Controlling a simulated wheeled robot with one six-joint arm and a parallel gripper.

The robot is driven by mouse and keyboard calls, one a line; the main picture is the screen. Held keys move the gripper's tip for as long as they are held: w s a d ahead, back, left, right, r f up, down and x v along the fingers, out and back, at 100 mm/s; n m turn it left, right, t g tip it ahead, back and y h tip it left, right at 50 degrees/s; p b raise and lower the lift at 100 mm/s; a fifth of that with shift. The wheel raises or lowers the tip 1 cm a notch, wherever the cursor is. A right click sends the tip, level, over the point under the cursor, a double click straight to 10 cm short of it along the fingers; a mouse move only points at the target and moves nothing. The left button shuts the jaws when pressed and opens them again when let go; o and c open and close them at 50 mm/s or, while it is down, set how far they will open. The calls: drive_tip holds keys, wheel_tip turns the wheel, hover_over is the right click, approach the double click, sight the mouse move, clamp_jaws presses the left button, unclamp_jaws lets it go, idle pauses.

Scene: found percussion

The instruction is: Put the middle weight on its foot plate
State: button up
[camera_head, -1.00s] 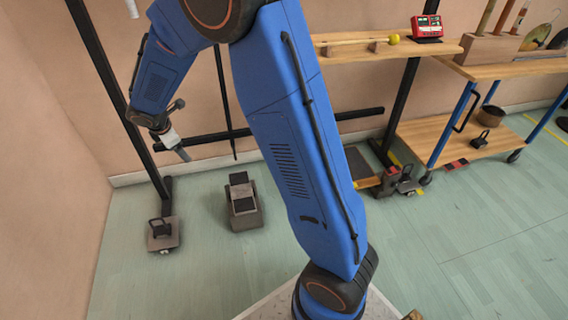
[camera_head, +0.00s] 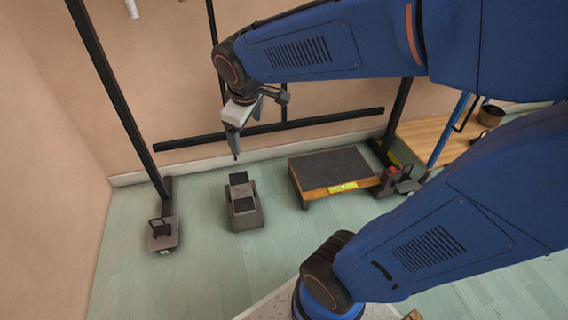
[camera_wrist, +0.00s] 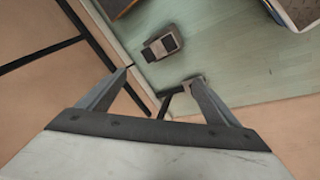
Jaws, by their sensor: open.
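My gripper (camera_head: 243,145) hangs in front of the wall at the back, above the floor, with its fingers apart and nothing between them; both fingers also show in the wrist view (camera_wrist: 160,80). A grey block with black pads on top (camera_head: 243,205) stands on the floor below the gripper, clear of it; it also shows in the wrist view (camera_wrist: 162,44). A weight with a black handle (camera_head: 161,231) sits at the foot of the left black post. I cannot tell which piece is the middle weight or its foot plate.
A low wooden platform with a dark top (camera_head: 331,170) stands right of the grey block. Another handled piece (camera_head: 398,181) is beside it. Black posts and a crossbar (camera_head: 270,128) stand along the wall. A wooden cart shelf (camera_head: 430,135) is partly behind my arm. The front-left floor is clear.

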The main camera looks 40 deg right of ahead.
drive_tip(key=s+m+y, duration=0.1)
drive_tip(key=s+m, duration=0.5)
drive_tip(key=s, duration=1)
drive_tip(key=shift+d+f+t+y, duration=0.15)
drive_tip(key=shift+d+t+y, duration=0.15)
drive_tip(key=shift+d, duration=0.05)
drive_tip(key=shift+s, duration=0.1)
